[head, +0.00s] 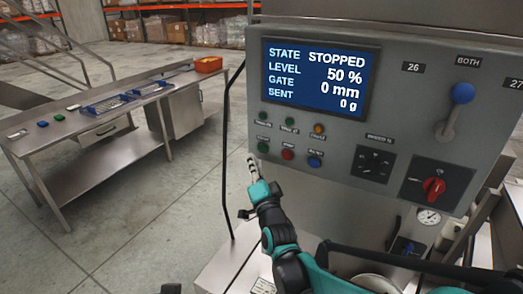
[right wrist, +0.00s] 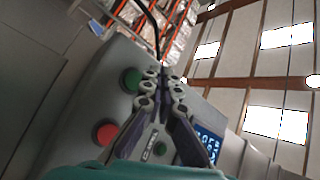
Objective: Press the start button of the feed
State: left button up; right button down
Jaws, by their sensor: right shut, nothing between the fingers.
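The control panel (head: 350,190) fills the right of the head view. Its screen (head: 318,78) reads STATE STOPPED, LEVEL 50 %, GATE 0 mm, SENT 0 g. Below are a green button (head: 262,147), a red button (head: 288,154) and a blue button (head: 314,162); their labels are too small to read. My right gripper (head: 251,161) is shut and empty, just left of and below the green button. In the right wrist view its fingers (right wrist: 164,86) point past the green button (right wrist: 132,79), with the red button (right wrist: 106,133) nearer. Contact is not visible. My left gripper is out of view.
Small lamps (head: 290,122) sit above the buttons. A black selector (head: 373,164), a red rotary switch (head: 433,188) and a blue-knobbed lever (head: 461,95) are to the right. A steel table (head: 85,125) with trays and a red bin (head: 208,64) stands left, beyond open floor.

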jog(key=shift+w+d, duration=0.4)
jog(key=shift+w, duration=0.3)
jog(key=shift+w+d, duration=0.35)
jog(key=shift+w, duration=0.3)
dwell(0.5)
jog(key=shift+w+d, duration=0.15)
jog(key=shift+w, duration=0.2)
jog(key=shift+w+d, duration=0.25)
jog(key=shift+w, duration=0.1)
dwell(0.6)
jog(key=shift+s+a, duration=0.4)
jog(key=shift+s, duration=0.35)
jog(key=s+a, duration=0.1)
jog(key=s, duration=0.1)
jog(key=s+a, duration=0.1)
jog(key=s, duration=0.1)
jog(key=shift+s+a, duration=0.2)
dwell(0.4)
